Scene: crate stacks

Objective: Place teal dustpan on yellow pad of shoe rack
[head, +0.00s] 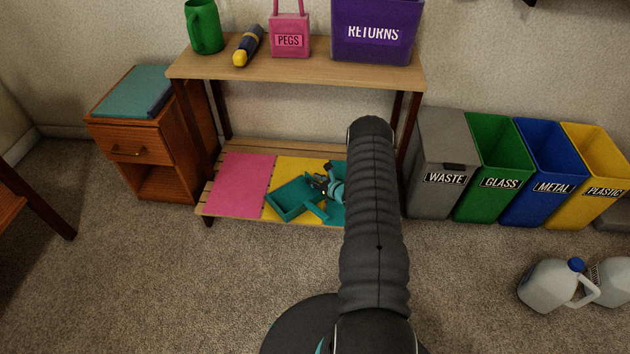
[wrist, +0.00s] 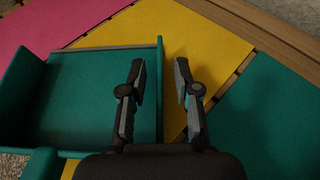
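The teal dustpan (head: 288,200) is on the lower shelf of the shoe rack (head: 235,213), mostly over the yellow pad (head: 290,166), its left edge near the pink pad. In the wrist view, the dustpan (wrist: 95,100) fills the left side, with part of the yellow pad (wrist: 205,45) visible beyond it. My gripper (head: 322,184) is low over the dustpan's right side. In the wrist view, my gripper (wrist: 160,75) is open, with a gap between its fingers and the dustpan's right wall between them. Whether the dustpan rests flat is hard to tell.
A pink pad (head: 242,180) lies left of the yellow one and a teal pad (wrist: 265,115) right of it. The upper shelf (head: 290,68) overhangs, holding a green mug, flashlight, pegs holder and returns bin. Several sorting bins (head: 445,150) stand right. A drawer cabinet (head: 150,140) stands left.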

